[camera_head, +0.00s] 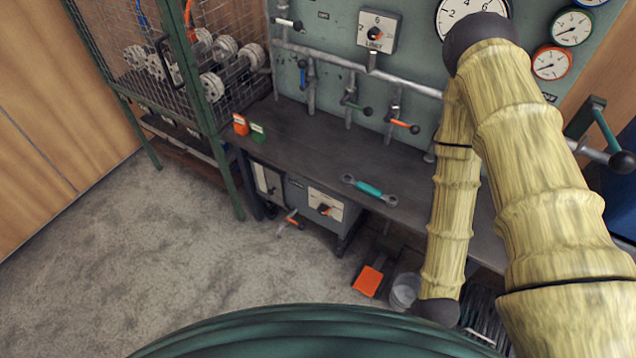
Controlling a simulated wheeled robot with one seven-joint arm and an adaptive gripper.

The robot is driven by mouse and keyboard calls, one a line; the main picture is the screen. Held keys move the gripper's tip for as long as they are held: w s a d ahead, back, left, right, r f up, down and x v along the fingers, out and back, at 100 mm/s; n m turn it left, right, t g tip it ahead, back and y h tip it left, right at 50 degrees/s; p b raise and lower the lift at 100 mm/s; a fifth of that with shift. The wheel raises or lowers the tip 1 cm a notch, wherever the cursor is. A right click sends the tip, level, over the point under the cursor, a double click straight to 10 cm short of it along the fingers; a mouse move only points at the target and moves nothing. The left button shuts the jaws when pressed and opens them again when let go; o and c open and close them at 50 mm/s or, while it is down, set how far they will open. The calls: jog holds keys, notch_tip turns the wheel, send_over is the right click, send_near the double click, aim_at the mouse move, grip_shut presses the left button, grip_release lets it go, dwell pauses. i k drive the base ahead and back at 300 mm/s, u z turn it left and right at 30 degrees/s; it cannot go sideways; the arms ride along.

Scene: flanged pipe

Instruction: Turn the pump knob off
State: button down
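A grey box unit (298,192) stands under the front edge of the bench. Its white plate carries a small dark knob with an orange mark (324,209), which looks like the pump knob; its label is too small to read. Another dial (377,33), marked LIMIT, is on a white plate on the green back panel. My arm rises at the right, bends at the top and comes down in front of the bench to a dark joint near the bottom edge. My gripper is not in view, so its state and what it may hold are hidden.
The dark bench (300,150) holds a teal-handled wrench (369,189) and orange and green tags. Pipes with valve levers run along the back panel. A wire cage (150,70) stands left. An orange pedal (368,281) and a bucket (404,291) are on the floor. Floor at left is clear.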

aim_at(323, 209)
jog(key=k, duration=0.5)
jog(key=u, duration=1.1)
jog(key=i, duration=0.95)
jog(key=z, duration=2.05)
